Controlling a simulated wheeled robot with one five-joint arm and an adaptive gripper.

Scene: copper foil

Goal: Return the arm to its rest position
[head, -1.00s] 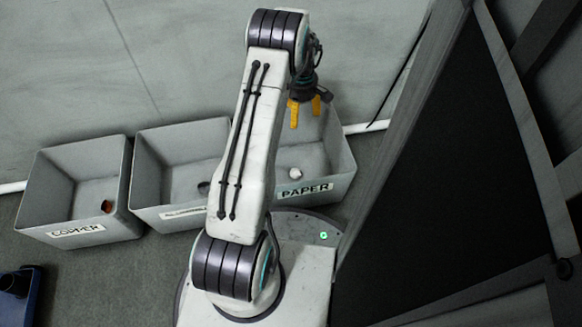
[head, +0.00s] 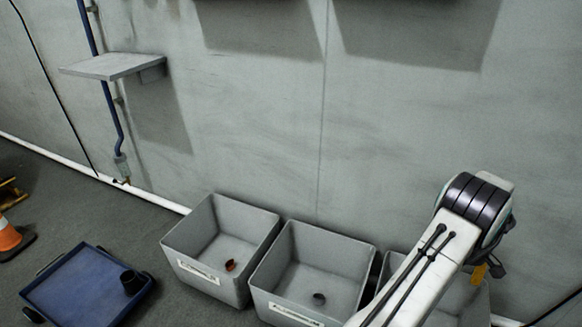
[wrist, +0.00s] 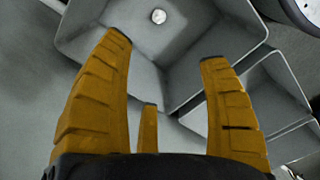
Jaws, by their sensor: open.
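My gripper (wrist: 166,52) is open in the wrist view, its yellow fingers apart with nothing between them. It is over a grey bin (wrist: 215,38) holding a small pale crumpled ball (wrist: 158,16). In the head view my gripper (head: 479,272) is partly hidden behind my white arm at the lower right, with one yellow finger showing. My arm is raised and reaches over the rightmost bin (head: 462,300), whose near side it hides. A copper-coloured piece (head: 231,265) lies in the left bin (head: 172,248). A dark grey piece (head: 319,298) lies in the middle bin (head: 362,257).
The bins stand along a grey wall. An orange cone (head: 8,237) is at the far left. A small shelf (head: 112,66) juts from the wall. Floor between cart and wall is clear.

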